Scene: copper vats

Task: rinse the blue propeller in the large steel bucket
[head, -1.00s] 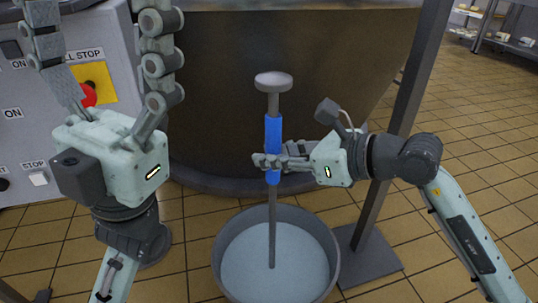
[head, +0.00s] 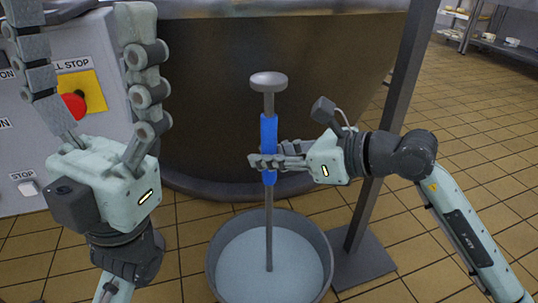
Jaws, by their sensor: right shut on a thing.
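The blue propeller (head: 269,133) is a grey upright rod with a blue sleeve and a flat round grey knob on top. My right gripper (head: 267,162) is shut on the lower part of the blue sleeve. The rod stands vertically over the large steel bucket (head: 214,270), and its lower end meets the pale blue-grey water near the middle. Any part below the surface is hidden. My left gripper (head: 92,75) is raised at the left, fingers pointing up and wide apart, empty.
A large copper vat (head: 215,95) stands right behind the bucket. A grey control panel (head: 105,50) with a red stop button (head: 73,105) is behind my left gripper. A grey post (head: 385,130) stands right of the bucket. Tiled floor is open at the right.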

